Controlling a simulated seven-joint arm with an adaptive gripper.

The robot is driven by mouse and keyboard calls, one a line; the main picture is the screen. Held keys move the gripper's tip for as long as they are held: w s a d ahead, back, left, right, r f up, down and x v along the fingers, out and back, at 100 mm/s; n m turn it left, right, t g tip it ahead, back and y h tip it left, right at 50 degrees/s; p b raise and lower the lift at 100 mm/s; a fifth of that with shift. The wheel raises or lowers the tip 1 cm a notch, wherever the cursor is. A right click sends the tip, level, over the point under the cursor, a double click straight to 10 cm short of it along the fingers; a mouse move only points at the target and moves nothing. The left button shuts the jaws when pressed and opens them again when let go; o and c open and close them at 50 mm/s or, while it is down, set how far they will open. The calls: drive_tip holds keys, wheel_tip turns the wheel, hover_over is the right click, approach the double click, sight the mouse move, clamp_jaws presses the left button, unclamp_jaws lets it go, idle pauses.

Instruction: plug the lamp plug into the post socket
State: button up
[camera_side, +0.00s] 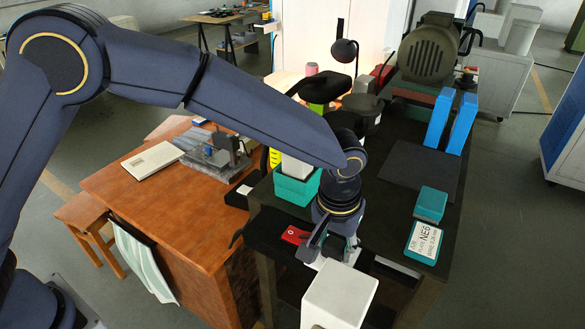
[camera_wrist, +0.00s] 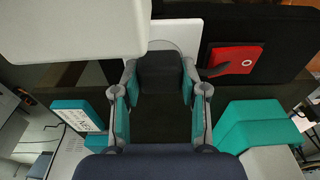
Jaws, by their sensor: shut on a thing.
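My gripper (camera_side: 333,246) points down at the near end of the dark bench, beside a white box-shaped block (camera_side: 340,296). In the wrist view my gripper (camera_wrist: 160,78) is shut on a black plug (camera_wrist: 160,72), with a teal-padded finger on either side. Directly beyond the plug is a white plate with a round raised face (camera_wrist: 178,46), which looks like the post socket. The plug covers part of this face; I cannot tell whether they touch.
A red piece with a white ring (camera_wrist: 234,61) sits right of the socket; it also shows in the side view (camera_side: 295,235). The white block (camera_wrist: 75,30) looms close at upper left. The bench holds a teal bin (camera_side: 296,190), blue uprights (camera_side: 438,118) and a teal block (camera_side: 430,204).

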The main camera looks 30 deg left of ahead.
drive_tip(key=shift+f, duration=0.1)
drive_tip(key=o, duration=1.1)
drive_tip(key=shift+o, duration=0.2)
wheel_tip(320, 180, up, 12)
drive_tip(key=s, duration=0.1)
drive_tip(key=shift+s, duration=0.25)
